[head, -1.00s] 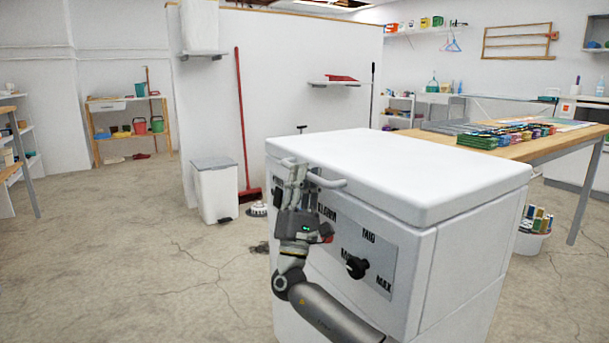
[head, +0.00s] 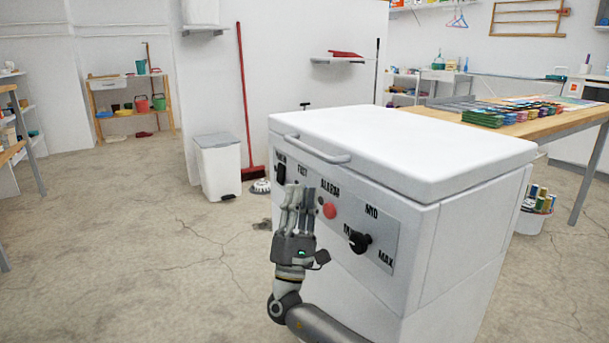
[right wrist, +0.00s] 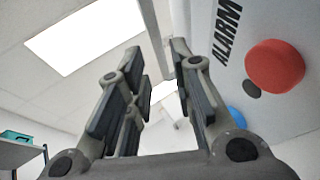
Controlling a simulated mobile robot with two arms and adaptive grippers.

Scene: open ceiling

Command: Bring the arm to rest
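My right gripper (head: 298,203) stands upright in front of the control panel of a white chest-like appliance (head: 450,270). In the right wrist view its fingers (right wrist: 155,100) are apart with nothing between them. The appliance's lid is down and carries a handle bar (head: 318,150) above the gripper. The panel has a red alarm button (head: 330,211), also close to the right finger in the right wrist view (right wrist: 275,66), and a black knob (head: 358,241). The gripper hides part of the panel's left side. My left gripper does not show.
A wooden table (head: 560,125) with colourful packets stands behind the appliance on the right, with a white bucket of cans (head: 533,222) below. A white bin (head: 218,170) and a red broom (head: 245,110) stand at the back wall. The floor on the left is clear.

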